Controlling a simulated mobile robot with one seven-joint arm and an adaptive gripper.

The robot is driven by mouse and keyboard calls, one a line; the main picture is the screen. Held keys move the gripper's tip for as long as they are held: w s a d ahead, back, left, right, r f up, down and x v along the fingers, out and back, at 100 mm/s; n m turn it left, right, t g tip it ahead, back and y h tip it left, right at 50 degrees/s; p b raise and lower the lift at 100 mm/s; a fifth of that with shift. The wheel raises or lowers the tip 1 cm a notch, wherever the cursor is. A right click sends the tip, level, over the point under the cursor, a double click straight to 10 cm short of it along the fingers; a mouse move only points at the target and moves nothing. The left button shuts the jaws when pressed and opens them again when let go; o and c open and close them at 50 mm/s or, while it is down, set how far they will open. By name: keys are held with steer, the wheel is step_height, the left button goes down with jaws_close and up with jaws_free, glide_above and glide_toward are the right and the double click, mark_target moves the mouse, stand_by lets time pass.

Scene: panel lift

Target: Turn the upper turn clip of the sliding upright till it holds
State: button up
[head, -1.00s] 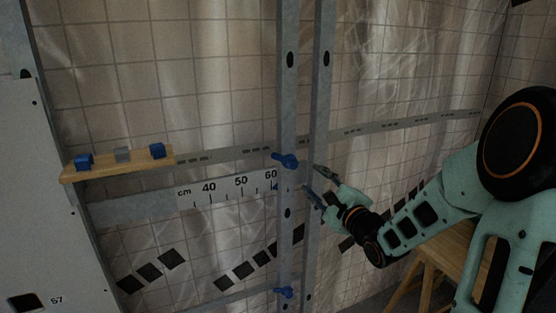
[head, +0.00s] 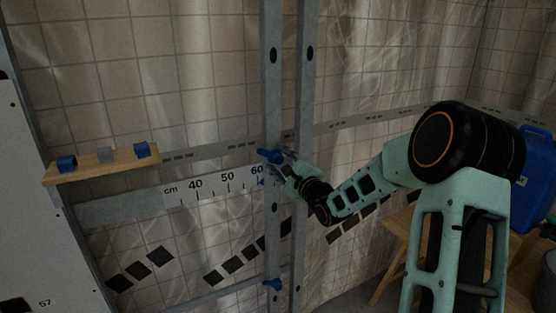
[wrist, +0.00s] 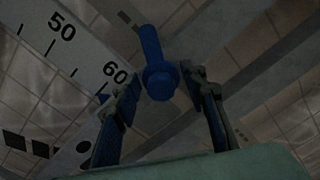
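The sliding upright (head: 273,95) is a grey metal post in the middle of the head view. Its upper turn clip (head: 270,156) is blue and sits near the 60 mark of the scale. In the wrist view the clip (wrist: 159,79) shows a round hub with a lever pointing up the picture. My gripper (head: 283,166) is at the clip. In the wrist view my gripper (wrist: 168,92) is open, with one finger on each side of the hub. I cannot tell whether either finger touches it. The lower turn clip (head: 273,284) is blue and farther down the upright.
A second grey post (head: 305,90) stands just right of the sliding upright. A cm scale (head: 210,186) runs to the left. A wooden shelf (head: 100,166) with small blocks is at far left. A wooden stool (head: 395,250) and blue container (head: 530,165) are at right.

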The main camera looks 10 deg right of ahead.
jaws_close()
stand_by(0.3)
